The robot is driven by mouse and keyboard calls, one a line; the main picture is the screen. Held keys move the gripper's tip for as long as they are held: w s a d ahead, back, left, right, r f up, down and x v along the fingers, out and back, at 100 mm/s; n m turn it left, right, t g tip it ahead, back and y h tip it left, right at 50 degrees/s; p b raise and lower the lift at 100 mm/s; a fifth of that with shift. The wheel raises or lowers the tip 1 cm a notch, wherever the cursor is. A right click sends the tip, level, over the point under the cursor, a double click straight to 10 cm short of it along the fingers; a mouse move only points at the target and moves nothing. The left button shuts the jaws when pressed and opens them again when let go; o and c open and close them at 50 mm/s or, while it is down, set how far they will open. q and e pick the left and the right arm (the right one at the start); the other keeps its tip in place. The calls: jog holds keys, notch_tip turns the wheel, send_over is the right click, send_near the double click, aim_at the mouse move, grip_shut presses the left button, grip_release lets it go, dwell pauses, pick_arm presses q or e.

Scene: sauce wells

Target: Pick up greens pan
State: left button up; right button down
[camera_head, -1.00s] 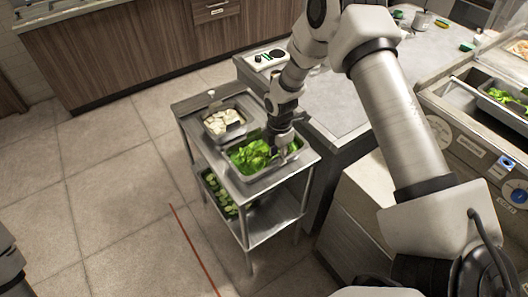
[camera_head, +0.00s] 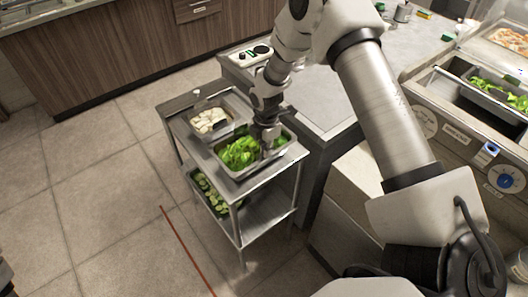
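The greens pan (camera_head: 240,173) is a metal pan of bright green leaves on the top shelf of a steel cart, at its near right part. My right gripper (camera_head: 266,153) points down at the right side of this pan, close to its rim and leaves. Its fingertips are small and partly hidden against the greens, so I cannot tell whether they are open or shut on the rim. The pan sits level on the shelf. My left gripper is not clearly in view.
The steel cart (camera_head: 262,212) also holds a pan of white pieces (camera_head: 208,121) behind the greens and a pan of green slices (camera_head: 207,190) on its lower shelf. A counter (camera_head: 335,95) stands right of the cart. Open floor (camera_head: 105,215) lies to the left.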

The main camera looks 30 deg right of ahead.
notch_tip(320, 180, up, 2)
jog(key=shift+b, duration=0.45)
jog(key=s+a+r+b, duration=0.2)
jog(key=s+a+b, duration=0.2)
jog(key=s+a, duration=0.7)
jog(key=shift+s, duration=0.25)
jog(key=shift+a, duration=0.1)
